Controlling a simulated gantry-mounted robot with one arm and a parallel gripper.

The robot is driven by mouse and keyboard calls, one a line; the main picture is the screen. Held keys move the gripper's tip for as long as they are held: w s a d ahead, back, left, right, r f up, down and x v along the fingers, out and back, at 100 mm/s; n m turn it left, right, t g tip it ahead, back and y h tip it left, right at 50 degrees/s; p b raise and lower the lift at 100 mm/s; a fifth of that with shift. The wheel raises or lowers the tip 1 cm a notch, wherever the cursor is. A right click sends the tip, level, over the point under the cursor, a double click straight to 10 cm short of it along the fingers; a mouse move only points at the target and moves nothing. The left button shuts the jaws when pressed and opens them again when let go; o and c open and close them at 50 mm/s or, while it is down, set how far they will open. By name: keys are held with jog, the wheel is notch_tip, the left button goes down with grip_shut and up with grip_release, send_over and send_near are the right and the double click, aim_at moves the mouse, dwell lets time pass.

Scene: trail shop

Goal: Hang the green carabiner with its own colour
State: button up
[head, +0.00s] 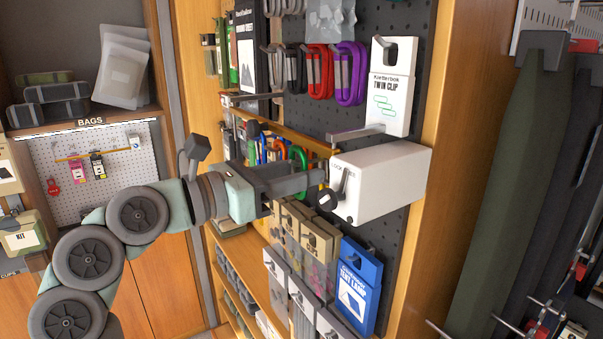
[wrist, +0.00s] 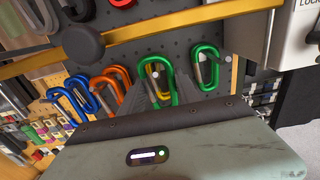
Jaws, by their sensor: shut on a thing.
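My gripper (head: 312,180) reaches in front of the pegboard, beside a white box. In the wrist view, my gripper (wrist: 161,92) is shut on a green carabiner (wrist: 145,68), which stands upright between the fingertips. A second green carabiner (wrist: 207,60) hangs just to its right, apart from it. Orange carabiners (wrist: 106,92) and then blue carabiners (wrist: 77,88) hang to the left. In the head view, a green carabiner (head: 304,155) shows above my gripper; I cannot tell which of the two it is. The fingers partly hide the held one's lower part.
The white box (head: 388,182) juts out close to the right of my gripper. Black, red and purple carabiners (head: 350,72) hang higher up. Boxed goods and a blue tent lamp pack (head: 357,285) hang below.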

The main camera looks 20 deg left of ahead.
jog(key=shift+s+a, duration=0.1)
jog(key=shift+b+v, duration=0.55)
jog(key=shift+v, duration=0.7)
jog(key=b+v, duration=0.2)
jog(key=v, duration=0.4)
jog(key=shift+r, duration=0.2)
jog(key=shift+s+a, duration=0.1)
dwell(0.7)
